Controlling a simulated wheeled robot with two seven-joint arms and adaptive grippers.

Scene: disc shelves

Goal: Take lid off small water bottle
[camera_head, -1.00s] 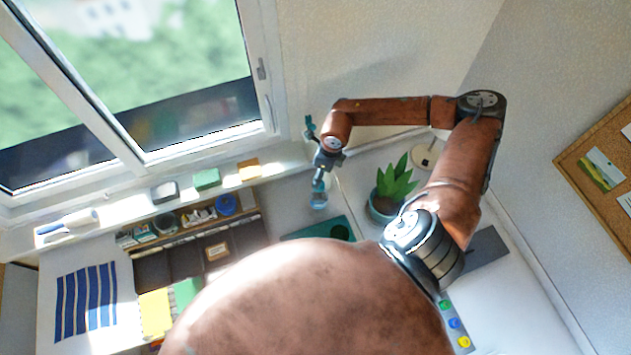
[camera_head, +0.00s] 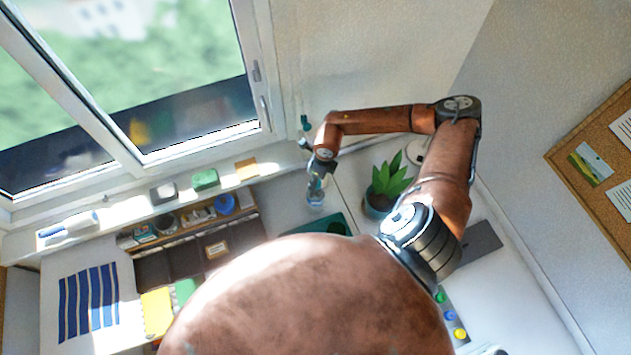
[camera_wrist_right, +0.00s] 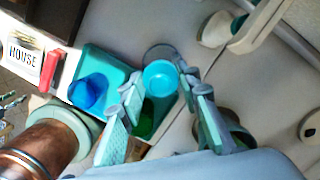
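The small water bottle (camera_head: 315,203) is clear and bluish and stands on the white desk near the windowsill. In the right wrist view its light cyan lid (camera_wrist_right: 160,78) shows from above. My right gripper (camera_head: 316,182) is above the bottle at its top. In the right wrist view the right gripper (camera_wrist_right: 161,88) has its teal fingers apart, with the tips on either side of the lid. I cannot tell whether they touch it. My left gripper is not in view.
A green plant in a teal pot (camera_head: 376,206) stands right of the bottle. A teal tray (camera_wrist_right: 88,62) with a blue cup (camera_wrist_right: 88,93) lies left of it in the wrist view. A dark organizer (camera_head: 150,270) is further left. The windowsill (camera_head: 120,213) runs behind.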

